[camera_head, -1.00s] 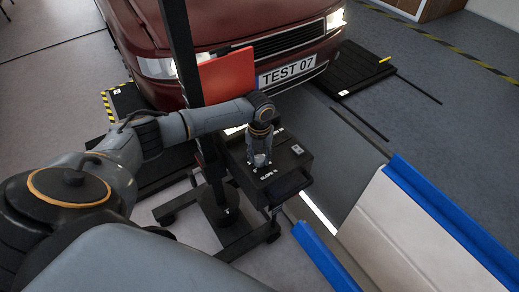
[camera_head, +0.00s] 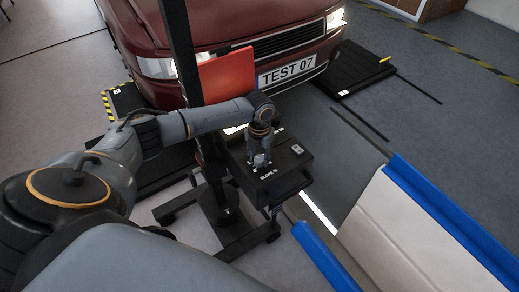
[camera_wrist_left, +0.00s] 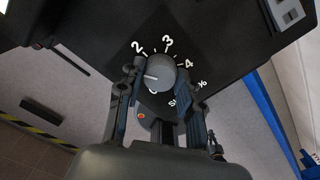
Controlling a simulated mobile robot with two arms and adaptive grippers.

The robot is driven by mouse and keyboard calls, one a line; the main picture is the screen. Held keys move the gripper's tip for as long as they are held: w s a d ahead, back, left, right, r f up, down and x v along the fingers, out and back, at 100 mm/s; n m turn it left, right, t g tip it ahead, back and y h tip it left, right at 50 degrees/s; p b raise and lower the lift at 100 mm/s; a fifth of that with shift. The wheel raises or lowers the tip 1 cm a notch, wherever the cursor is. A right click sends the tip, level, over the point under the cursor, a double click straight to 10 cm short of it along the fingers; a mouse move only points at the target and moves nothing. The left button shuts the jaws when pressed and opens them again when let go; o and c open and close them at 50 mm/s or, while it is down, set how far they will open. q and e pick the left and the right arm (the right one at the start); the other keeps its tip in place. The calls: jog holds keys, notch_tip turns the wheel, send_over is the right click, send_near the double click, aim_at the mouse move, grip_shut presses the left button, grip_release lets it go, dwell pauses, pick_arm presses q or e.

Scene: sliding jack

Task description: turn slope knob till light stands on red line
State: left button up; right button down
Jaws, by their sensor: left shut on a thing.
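The slope knob (camera_wrist_left: 160,72) is a round grey knob with a white pointer mark on its left side. It sits on the black face of the headlight tester box (camera_head: 291,156), inside a white scale with 2, 3 and 4 readable. My left gripper (camera_head: 260,161) is on the knob on top of the box, marked SLOPE %. In the left wrist view its two fingers (camera_wrist_left: 160,90) close on the knob from both sides. I cannot make out a light spot or a red line. My right gripper is not in view.
A red car (camera_head: 240,22) with plate TEST 07 and lit headlights stands behind the tester. An orange-red panel (camera_head: 228,75) is by the black column (camera_head: 180,50). Black plates (camera_head: 350,68) lie by the car.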

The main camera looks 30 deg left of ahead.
aim_at(259, 158)
pick_arm(q)
jog(key=o, duration=1.2)
notch_tip(259, 158, up, 12)
